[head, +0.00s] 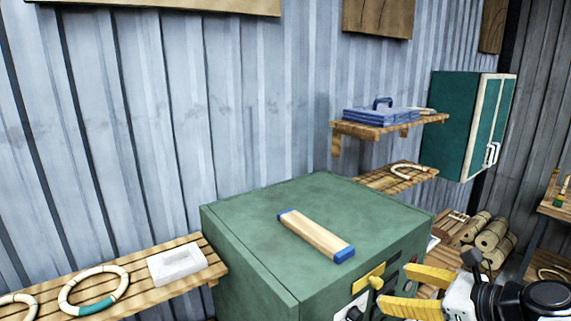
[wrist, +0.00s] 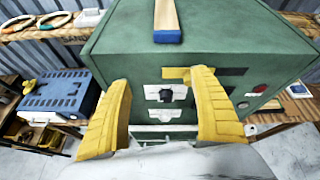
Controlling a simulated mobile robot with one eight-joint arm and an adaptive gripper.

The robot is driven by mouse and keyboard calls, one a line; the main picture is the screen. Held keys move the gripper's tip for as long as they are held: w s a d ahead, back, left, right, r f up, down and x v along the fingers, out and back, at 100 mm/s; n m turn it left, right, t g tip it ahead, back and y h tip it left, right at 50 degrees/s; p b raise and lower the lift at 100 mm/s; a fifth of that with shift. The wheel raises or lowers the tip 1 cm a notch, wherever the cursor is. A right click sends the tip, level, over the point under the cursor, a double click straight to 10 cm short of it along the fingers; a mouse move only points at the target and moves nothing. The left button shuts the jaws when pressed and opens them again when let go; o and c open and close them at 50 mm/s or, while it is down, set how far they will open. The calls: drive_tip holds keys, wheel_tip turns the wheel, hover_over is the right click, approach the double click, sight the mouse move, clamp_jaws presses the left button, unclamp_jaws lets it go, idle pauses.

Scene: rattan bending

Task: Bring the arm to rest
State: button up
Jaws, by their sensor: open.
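My gripper (head: 421,290) has yellow ribbed fingers and shows at the lower right of the head view. In the wrist view my gripper (wrist: 160,110) is open, its two fingers spread wide with nothing between them. It is in front of the green cabinet (head: 250,232), facing its front panel with a dark knob and pale plates. The green cabinet (wrist: 120,50) fills the middle of the wrist view. A wooden bar with blue ends (head: 315,235) lies on the cabinet's top, apart from my gripper. One blue end of the bar (wrist: 167,37) shows in the wrist view.
A low wooden shelf (head: 140,290) at left holds rattan rings and a white tray (head: 177,264). A teal cupboard (head: 452,125) hangs at right.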

drive_tip(key=s+a+f+n+g+h+b, duration=0.1)
drive_tip(key=s+f+n+h+b, duration=0.1)
drive_tip(key=f+n+b, duration=0.6)
drive_tip(key=s+a+f+n+g+h+b, duration=0.1)
drive_tip(key=s+f+n+b, duration=0.3)
drive_tip(key=f+n+b, duration=0.5)
drive_tip(key=s+a+f+n+g+h+b, duration=0.1)
drive_tip(key=s+a+f+n+h+b, duration=0.2)
drive_tip(key=f+n+b, duration=0.6)
wheel_tip(320, 180, down, 8)
drive_tip(key=shift+s+a+r+h+b, duration=0.1)
drive_tip(key=shift+s+a+h+b, duration=0.1)
drive_tip(key=shift+s+h+b, duration=0.6)
drive_tip(key=shift+w, duration=0.3)
